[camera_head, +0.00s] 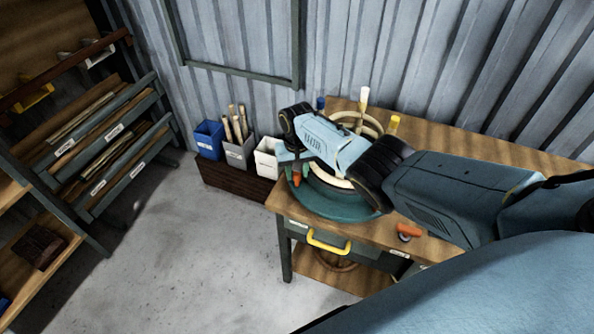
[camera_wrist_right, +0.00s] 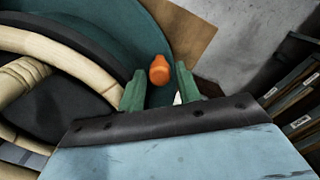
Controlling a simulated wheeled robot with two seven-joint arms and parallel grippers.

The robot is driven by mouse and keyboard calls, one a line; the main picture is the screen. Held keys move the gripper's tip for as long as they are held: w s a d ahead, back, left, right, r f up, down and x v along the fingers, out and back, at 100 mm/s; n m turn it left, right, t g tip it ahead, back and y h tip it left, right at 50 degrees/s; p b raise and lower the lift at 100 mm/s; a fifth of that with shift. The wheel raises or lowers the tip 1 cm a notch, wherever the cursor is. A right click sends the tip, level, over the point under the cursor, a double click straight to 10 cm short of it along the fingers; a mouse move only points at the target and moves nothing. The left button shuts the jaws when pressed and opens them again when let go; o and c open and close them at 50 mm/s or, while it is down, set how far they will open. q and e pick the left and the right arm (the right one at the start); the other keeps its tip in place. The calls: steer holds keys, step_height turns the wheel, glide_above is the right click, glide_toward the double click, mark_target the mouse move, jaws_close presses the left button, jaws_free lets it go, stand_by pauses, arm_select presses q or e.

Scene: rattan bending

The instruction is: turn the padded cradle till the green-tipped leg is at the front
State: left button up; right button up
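The padded cradle is a teal round base (camera_head: 335,203) on the bench, with pale rattan hoops (camera_head: 372,122) on it. In the wrist view its teal surface (camera_wrist_right: 105,28) and rattan (camera_wrist_right: 60,55) fill the left. A white-tipped leg (camera_head: 363,97) and a yellow-tipped leg (camera_head: 394,124) stand up at the back. I see no green-tipped leg; my right arm hides part of the cradle. My left gripper is out of view.
The wooden bench (camera_head: 480,146) has a yellow-handled drawer (camera_head: 328,243). An orange-handled object (camera_head: 409,231) lies near its front edge. Blue (camera_head: 209,139), grey (camera_head: 239,152) and white (camera_head: 266,157) bins stand at the left. A shelf rack (camera_head: 110,150) is further left, with clear floor between.

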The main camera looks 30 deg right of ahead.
steer(key=shift+r, duration=0.3)
step_height(320, 180, up, 13)
steer(key=p, duration=0.3)
steer(key=shift+f, duration=0.1)
stand_by(0.4)
